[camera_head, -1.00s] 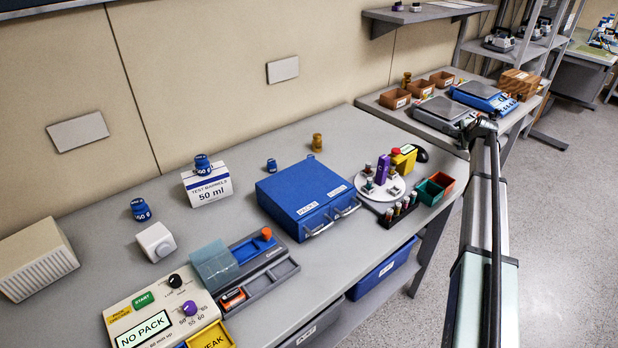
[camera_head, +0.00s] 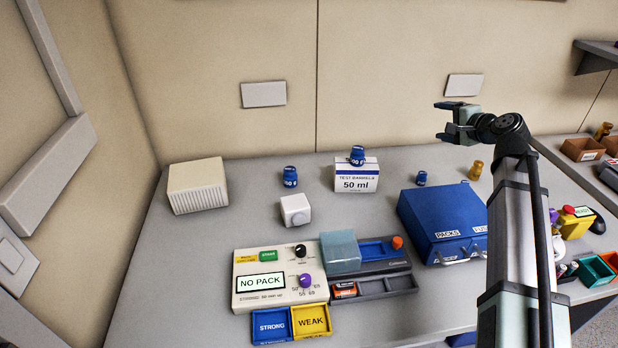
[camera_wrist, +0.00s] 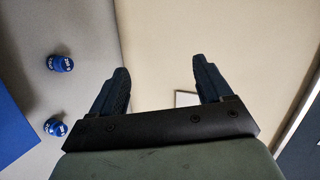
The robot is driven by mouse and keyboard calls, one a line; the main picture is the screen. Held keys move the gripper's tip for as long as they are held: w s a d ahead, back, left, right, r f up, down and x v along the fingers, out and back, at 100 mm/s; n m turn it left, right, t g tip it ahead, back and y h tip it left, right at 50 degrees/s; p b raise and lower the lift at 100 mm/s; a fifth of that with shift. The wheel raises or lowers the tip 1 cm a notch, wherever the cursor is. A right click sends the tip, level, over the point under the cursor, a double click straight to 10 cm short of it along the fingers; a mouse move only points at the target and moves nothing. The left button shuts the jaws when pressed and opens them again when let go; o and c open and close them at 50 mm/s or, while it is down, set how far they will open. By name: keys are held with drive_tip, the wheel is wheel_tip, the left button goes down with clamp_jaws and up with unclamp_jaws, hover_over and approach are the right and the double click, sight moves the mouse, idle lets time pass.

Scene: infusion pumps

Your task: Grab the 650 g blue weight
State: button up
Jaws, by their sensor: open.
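Several blue weights with white labels are in the head view. One (camera_head: 290,178) stands on the table behind the white knob block. One (camera_head: 357,156) stands on top of the white "50 ml" box. A smaller one (camera_head: 421,178) stands behind the blue case. The labels are too small to tell surely which reads 650 g. My gripper (camera_head: 438,121) is open and empty, raised above the table, up and right of the box-top weight. In the wrist view my open fingers (camera_wrist: 160,65) face the wall; two blue weights (camera_wrist: 60,63) (camera_wrist: 55,127) lie left of them, apart.
The "50 ml" box (camera_head: 356,180) stands near the wall. The blue case (camera_head: 440,220) and a brass weight (camera_head: 476,170) are to its right. A white vented box (camera_head: 197,186), knob block (camera_head: 295,210) and pump panel (camera_head: 278,278) are also on the table. Bare table surrounds the left weight.

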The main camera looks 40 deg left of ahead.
drive_tip(key=s+a+g+y, duration=0.1)
drive_tip(key=s+a+g, duration=0.1)
drive_tip(key=s+a, duration=0.45)
drive_tip(key=m+g, duration=0.5)
drive_tip(key=m, duration=0.8)
hover_over(295, 174)
drive_tip(key=d, duration=0.5)
wheel_tip(295, 174, down, 12)
drive_tip(key=r, duration=0.1)
drive_tip(key=shift+y, duration=0.4)
drive_tip(key=f, duration=0.8)
drive_tip(key=shift+s, duration=0.25)
drive_tip(key=shift+w+a, duration=0.1)
drive_tip(key=shift+a, duration=0.6)
drive_tip(key=shift+x, duration=3.1)
clamp_jaws()
